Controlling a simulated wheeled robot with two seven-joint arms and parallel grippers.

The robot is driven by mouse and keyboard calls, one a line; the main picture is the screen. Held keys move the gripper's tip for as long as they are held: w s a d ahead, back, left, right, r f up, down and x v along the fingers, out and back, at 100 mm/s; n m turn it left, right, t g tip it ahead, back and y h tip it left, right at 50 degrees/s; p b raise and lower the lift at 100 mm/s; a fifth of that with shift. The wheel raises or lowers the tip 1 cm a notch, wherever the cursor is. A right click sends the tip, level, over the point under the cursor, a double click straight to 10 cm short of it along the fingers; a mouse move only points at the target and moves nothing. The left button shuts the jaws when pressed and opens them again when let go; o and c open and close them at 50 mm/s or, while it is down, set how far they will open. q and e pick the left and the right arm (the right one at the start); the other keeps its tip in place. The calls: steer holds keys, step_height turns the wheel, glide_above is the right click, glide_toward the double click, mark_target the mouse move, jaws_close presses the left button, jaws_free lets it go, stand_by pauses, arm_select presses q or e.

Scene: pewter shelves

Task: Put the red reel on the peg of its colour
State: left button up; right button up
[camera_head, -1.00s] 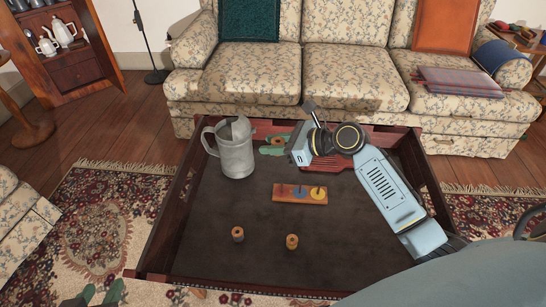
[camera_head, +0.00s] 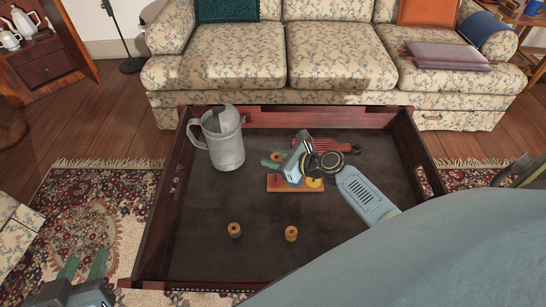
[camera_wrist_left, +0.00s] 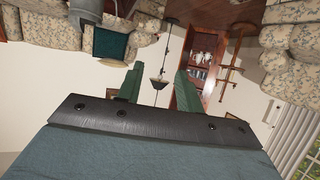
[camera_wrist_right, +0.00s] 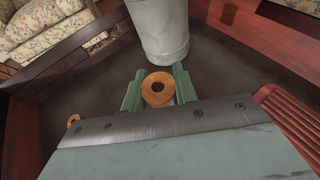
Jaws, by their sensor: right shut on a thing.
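My right gripper (camera_head: 272,159) is shut on a reel (camera_head: 278,156) and holds it above the tray, behind the peg board. In the right wrist view the reel (camera_wrist_right: 158,89) sits between the green fingers, its tan top and hole showing; its winding colour is mostly hidden. The orange peg board (camera_head: 275,188) lies just in front of this gripper, which partly covers it. A yellow disc (camera_head: 314,183) and part of a blue one show on the board. My left gripper (camera_head: 84,260) is open and empty at the lower left; its fingers also stand apart in the left wrist view (camera_wrist_left: 158,82).
Two other reels stand at the front, a left one (camera_head: 234,230) and a right one (camera_head: 291,233). A grey metal jug (camera_head: 225,148) stands left of the board. A red ribbed object (camera_head: 328,144) lies behind my right wrist. Raised wooden walls (camera_head: 160,218) surround the dark surface.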

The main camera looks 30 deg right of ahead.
steer(key=shift+p, duration=0.3)
steer(key=shift+f+b, duration=0.45)
steer(key=shift+f, duration=0.05)
steer(key=shift+f+b, duration=0.45)
steer(key=shift+f, duration=0.2)
steer(key=shift+f+b, duration=0.45)
steer(key=shift+f, duration=0.1)
arm_select(q)
step_height(320, 180, up, 11)
steer(key=w+d+t+h, duration=0.1)
steer(key=d+t+h, duration=0.1)
steer(key=t, duration=0.5)
steer(key=shift+w+d+f+h+b, duration=0.2)
steer(key=shift+w+h+b, duration=0.05)
steer(key=shift+h+b, duration=0.15)
arm_select(e)
steer(key=shift+f, duration=0.6)
arm_select(q)
steer(key=shift+r+p, duration=0.25)
steer(key=shift+p, duration=0.05)
arm_select(e)
steer(key=shift+r, duration=0.1)
